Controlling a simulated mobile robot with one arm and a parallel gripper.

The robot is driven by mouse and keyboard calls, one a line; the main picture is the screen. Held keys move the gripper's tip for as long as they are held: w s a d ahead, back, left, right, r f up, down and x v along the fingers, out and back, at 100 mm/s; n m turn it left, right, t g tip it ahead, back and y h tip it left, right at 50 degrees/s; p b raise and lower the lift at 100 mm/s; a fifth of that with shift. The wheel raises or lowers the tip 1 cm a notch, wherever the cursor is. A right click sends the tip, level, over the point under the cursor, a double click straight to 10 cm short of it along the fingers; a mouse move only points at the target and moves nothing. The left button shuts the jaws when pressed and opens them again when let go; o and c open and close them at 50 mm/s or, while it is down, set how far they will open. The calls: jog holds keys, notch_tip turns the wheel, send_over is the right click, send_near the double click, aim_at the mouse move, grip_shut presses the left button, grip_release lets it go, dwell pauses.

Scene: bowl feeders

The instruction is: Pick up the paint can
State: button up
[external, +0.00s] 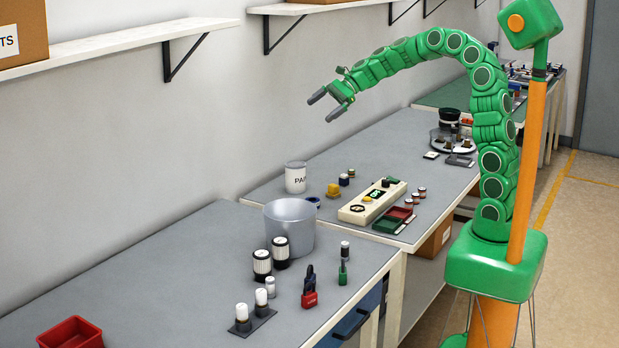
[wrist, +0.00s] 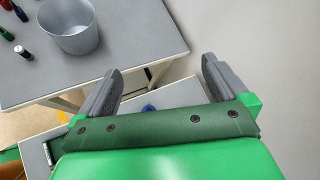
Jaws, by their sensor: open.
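The paint can (external: 296,178) is white, with dark lettering partly readable as "PAI". It stands upright near the wall on the far grey bench, just behind a large grey bucket. My gripper (external: 326,105) is open and empty, high above the bench and apart from the can. In the wrist view, my gripper (wrist: 163,66) shows its two grey fingers spread wide. The paint can does not show in the wrist view.
The grey bucket (external: 289,240) stands on the near bench; it also shows in the wrist view (wrist: 72,38). A blue ring-shaped item (external: 314,201), a yellow item (external: 333,190) and a cream control box (external: 371,203) are near the can. Wall shelves (external: 130,40) run above.

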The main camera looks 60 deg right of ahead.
jog(key=w+d+f+m+t+h, duration=0.1)
jog(key=w+d+f+m+t, duration=0.1)
jog(key=w+d+m, duration=0.4)
jog(key=w+d+f+m+t+h, duration=0.1)
jog(key=w+d+f+m+t, duration=0.15)
jog(key=w+d, duration=0.55)
send_near(295, 169)
jog(key=w+d+f, duration=0.2)
jog(key=w+f, duration=0.1)
jog(key=w, duration=0.1)
jog(key=shift+m, duration=0.45)
jog(key=shift+x, duration=3.7)
jog(key=shift+w+r, duration=0.1)
jog(key=shift+c, duration=0.5)
jog(key=shift+y, duration=0.3)
jog(key=c, duration=1.1)
jog(key=shift+r, duration=0.1)
